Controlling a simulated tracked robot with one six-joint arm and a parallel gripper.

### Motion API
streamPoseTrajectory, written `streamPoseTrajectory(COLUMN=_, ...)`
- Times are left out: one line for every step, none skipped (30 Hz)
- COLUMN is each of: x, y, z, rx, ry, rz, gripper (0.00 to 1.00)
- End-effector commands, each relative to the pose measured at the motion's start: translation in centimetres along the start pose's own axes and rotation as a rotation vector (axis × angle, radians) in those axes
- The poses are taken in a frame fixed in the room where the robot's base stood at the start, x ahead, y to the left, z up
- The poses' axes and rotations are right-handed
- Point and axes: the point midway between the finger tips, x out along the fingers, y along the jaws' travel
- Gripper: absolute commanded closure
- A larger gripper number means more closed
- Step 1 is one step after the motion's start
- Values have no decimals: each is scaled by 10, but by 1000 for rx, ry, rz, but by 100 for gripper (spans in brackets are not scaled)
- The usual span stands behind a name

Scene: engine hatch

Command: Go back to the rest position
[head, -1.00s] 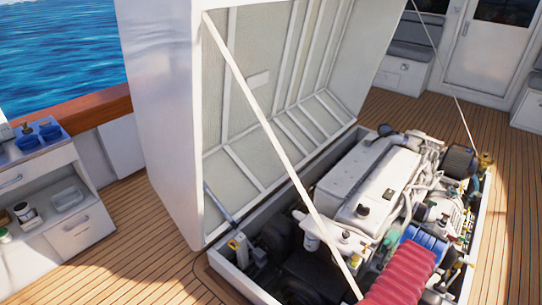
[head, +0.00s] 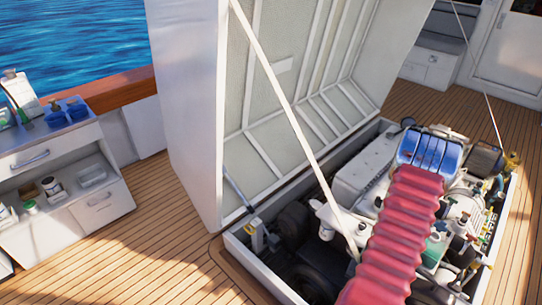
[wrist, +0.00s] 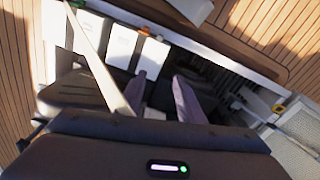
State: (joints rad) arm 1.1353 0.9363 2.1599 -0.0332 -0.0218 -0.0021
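My arm shows in the head view as a red ribbed sleeve ending in a blue ribbed part, reaching over the open engine bay. My gripper's fingers are hidden in the head view. In the wrist view my gripper (wrist: 160,80) has its two dark fingers apart, with nothing visible between them. It is above the bay, and a pale strut (wrist: 97,62) crosses the picture just left of the fingers. Whether the strut touches my gripper cannot be told.
The raised hatch lid (head: 310,90) stands behind the bay's white rim (head: 270,283), with the strut (head: 275,80) slanting across it. The engine (head: 362,178) fills the bay. A cabinet (head: 75,180) with bottles and blue containers stands at left. Wooden deck (head: 160,245) lies clear between them.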

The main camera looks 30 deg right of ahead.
Motion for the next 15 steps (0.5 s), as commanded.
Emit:
streamPoseTrajectory(x=-14, y=-8, z=-3, rx=-19, ry=-6, rz=0, gripper=65)
streamPoseTrajectory(x=-22, y=-13, z=-3, rx=-29, ry=-13, rz=-1, gripper=65)
streamPoseTrajectory(x=-31, y=-18, z=-3, rx=-43, ry=-22, rz=-1, gripper=65)
streamPoseTrajectory(x=-39, y=-23, z=-2, rx=-53, ry=-29, rz=-2, gripper=65)
streamPoseTrajectory(x=-46, y=-27, z=-2, rx=-63, ry=-35, rz=-2, gripper=65)
streamPoseTrajectory(x=-56, y=-33, z=-1, rx=-76, ry=-43, rz=-2, gripper=65)
streamPoseTrajectory(x=-63, y=-37, z=-1, rx=-87, ry=-49, rz=-2, gripper=65)
streamPoseTrajectory(x=-70, y=-42, z=0, rx=-96, ry=-53, rz=-2, gripper=65)
streamPoseTrajectory(x=-80, y=-47, z=1, rx=-110, ry=-60, rz=-1, gripper=65)
streamPoseTrajectory(x=-87, y=-52, z=2, rx=-120, ry=-66, rz=-1, gripper=65)
streamPoseTrajectory(x=-95, y=-56, z=3, rx=-130, ry=-69, rz=-1, gripper=65)
streamPoseTrajectory(x=-104, y=-62, z=4, rx=-144, ry=-75, rz=-1, gripper=65)
streamPoseTrajectory(x=-112, y=-66, z=6, rx=-154, ry=-80, rz=-1, gripper=65)
streamPoseTrajectory(x=-119, y=-70, z=7, rx=-165, ry=-82, rz=-1, gripper=65)
streamPoseTrajectory(x=-128, y=-76, z=9, rx=-179, ry=-88, rz=0, gripper=65)
